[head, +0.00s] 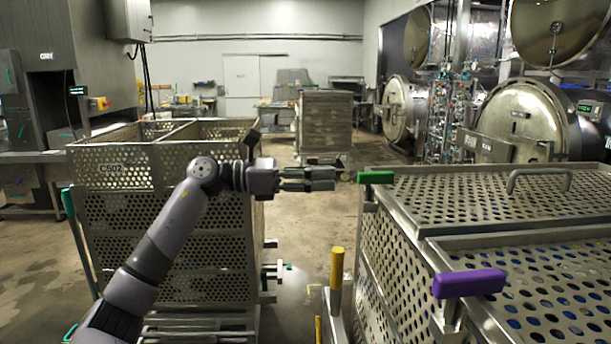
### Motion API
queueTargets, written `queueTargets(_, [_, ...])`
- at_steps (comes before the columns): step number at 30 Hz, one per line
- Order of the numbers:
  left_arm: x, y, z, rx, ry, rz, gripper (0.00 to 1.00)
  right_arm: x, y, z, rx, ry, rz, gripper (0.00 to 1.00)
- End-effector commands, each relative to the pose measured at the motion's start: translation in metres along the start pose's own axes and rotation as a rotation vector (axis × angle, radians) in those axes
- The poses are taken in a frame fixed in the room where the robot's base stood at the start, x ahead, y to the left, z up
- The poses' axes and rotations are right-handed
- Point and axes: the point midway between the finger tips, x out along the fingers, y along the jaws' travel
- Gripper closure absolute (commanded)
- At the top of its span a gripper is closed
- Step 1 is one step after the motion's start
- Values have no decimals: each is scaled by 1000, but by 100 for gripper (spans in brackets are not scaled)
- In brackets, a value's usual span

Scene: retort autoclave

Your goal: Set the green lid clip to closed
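The green lid clip (376,177) sits at the far left corner of the perforated lid (500,192) on the crate at the right. It lies level and sticks out to the left past the lid edge. My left gripper (333,179) points right towards the clip, at about its height in the picture, with a small gap between fingertips and clip. Nothing shows held in it. The fingers look close together from this side, so their opening is unclear. My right gripper is not in view.
A purple clip (468,283) sits on the nearer part of the lid. The lid has a metal handle (540,178). A yellow-topped post (337,268) stands left of the crate. Another perforated crate (180,220) stands behind my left arm. Floor shows between the crates.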

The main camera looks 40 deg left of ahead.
Motion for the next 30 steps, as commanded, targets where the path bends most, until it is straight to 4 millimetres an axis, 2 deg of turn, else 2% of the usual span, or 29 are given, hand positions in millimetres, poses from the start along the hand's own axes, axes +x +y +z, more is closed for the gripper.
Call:
queueTargets(3, [-15,1,-1,-3,0,1,67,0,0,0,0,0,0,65])
queueTargets(9, [-28,0,0,-2,0,1,67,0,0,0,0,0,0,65])
queueTargets(27, [-29,0,0,-3,-1,0,67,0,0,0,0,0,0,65])
queueTargets(30, [-27,8,-11,-61,-24,6,67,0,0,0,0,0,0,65])
